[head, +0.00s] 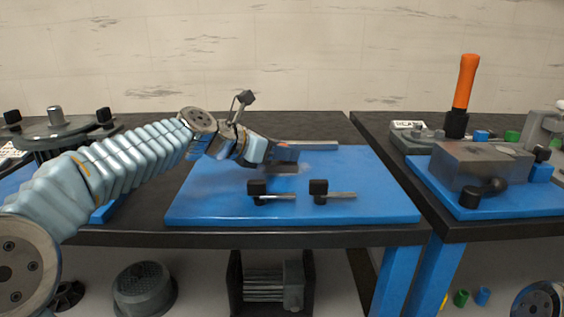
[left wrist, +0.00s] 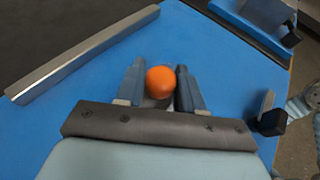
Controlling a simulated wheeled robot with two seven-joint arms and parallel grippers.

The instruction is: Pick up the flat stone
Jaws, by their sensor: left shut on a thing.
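My left gripper (left wrist: 160,80) is low over the blue mat, its fingers closed around an orange-topped thing (left wrist: 162,81). A grey part shows just below the orange top, between the fingers. In the head view the left gripper (head: 281,157) is blurred, with orange and dark grey at its tip; whether the held thing touches the mat is unclear. A long, flat grey bar (left wrist: 85,52) lies on the mat, apart from the gripper; it also shows at the mat's back in the head view (head: 306,145). I cannot tell which is the flat stone. My right gripper is out of view.
The blue mat (head: 200,205) lies on a dark table. Two black-headed metal pins (head: 272,196) (head: 335,195) lie near its front. A second table at right holds a grey metal block (head: 483,165) and an upright orange-handled tool (head: 464,90). The mat's front right is clear.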

